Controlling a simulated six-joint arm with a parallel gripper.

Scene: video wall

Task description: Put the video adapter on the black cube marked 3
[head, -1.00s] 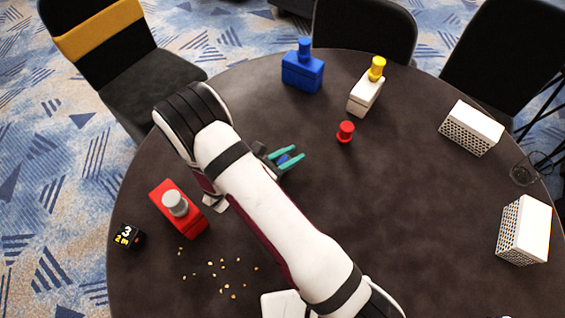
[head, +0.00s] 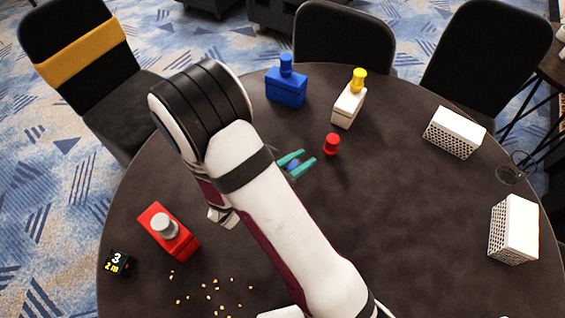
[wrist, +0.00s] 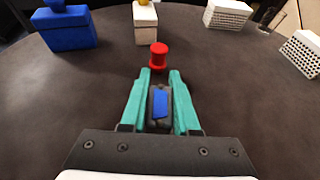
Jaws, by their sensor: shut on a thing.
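My gripper (head: 300,163) has teal fingers and is shut on the video adapter, a small dark piece with a blue face. The video adapter (wrist: 160,103) lies between the fingers in the wrist view, and its blue face also shows in the head view (head: 294,164). Whether it touches the table I cannot tell. The black cube marked 3 (head: 119,264) sits at the table's left edge in the head view, with a white 3 and yellow marks. It is well to the lower left of my gripper and out of the wrist view.
A red knob (head: 332,144) stands just beyond my fingertips. A blue box (head: 286,87), a white box with yellow knob (head: 348,106) and two perforated white boxes stand farther off. Small yellow bits lie front left.

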